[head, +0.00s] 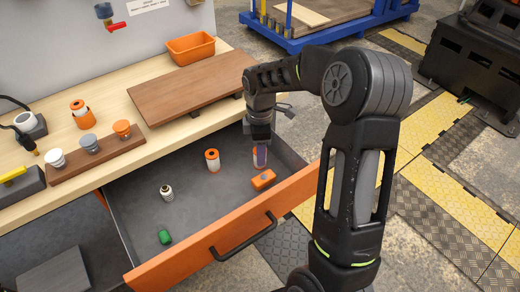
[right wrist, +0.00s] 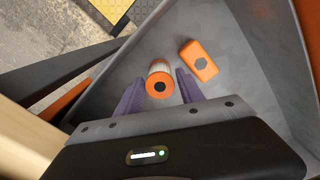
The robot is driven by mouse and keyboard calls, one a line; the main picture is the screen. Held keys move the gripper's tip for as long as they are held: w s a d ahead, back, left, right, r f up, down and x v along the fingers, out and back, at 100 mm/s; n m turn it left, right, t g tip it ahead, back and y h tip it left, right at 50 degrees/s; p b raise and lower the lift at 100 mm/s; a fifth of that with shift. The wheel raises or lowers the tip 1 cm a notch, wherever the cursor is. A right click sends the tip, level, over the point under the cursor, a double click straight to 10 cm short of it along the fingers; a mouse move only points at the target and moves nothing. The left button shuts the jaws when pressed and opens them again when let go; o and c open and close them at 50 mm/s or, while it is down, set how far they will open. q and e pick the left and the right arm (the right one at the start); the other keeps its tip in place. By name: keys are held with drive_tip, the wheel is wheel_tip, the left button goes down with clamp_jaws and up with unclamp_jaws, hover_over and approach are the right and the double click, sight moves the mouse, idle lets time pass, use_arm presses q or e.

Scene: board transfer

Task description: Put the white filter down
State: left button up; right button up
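A white filter with an orange end cap (right wrist: 160,82) stands between the fingers of my right gripper (right wrist: 158,88) in the right wrist view. The purple fingers are spread on either side of it, with narrow gaps showing. In the head view my right gripper (head: 261,156) reaches down into the open drawer (head: 195,232), and its fingers mostly hide this filter. Another white and orange filter (head: 212,160) stands in the drawer to the left. My left gripper is not in view.
An orange block (head: 262,180) lies beside my right gripper and also shows in the right wrist view (right wrist: 199,61). A small white and dark part (head: 166,192) and a green part (head: 165,237) are in the drawer. A brown board (head: 185,88) lies on the bench above.

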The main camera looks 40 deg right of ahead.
drive_tip(key=shift+o, duration=1.1)
drive_tip(key=shift+r, duration=0.1)
wheel_tip(320, 180, up, 12)
drive_tip(key=shift+p, duration=0.4)
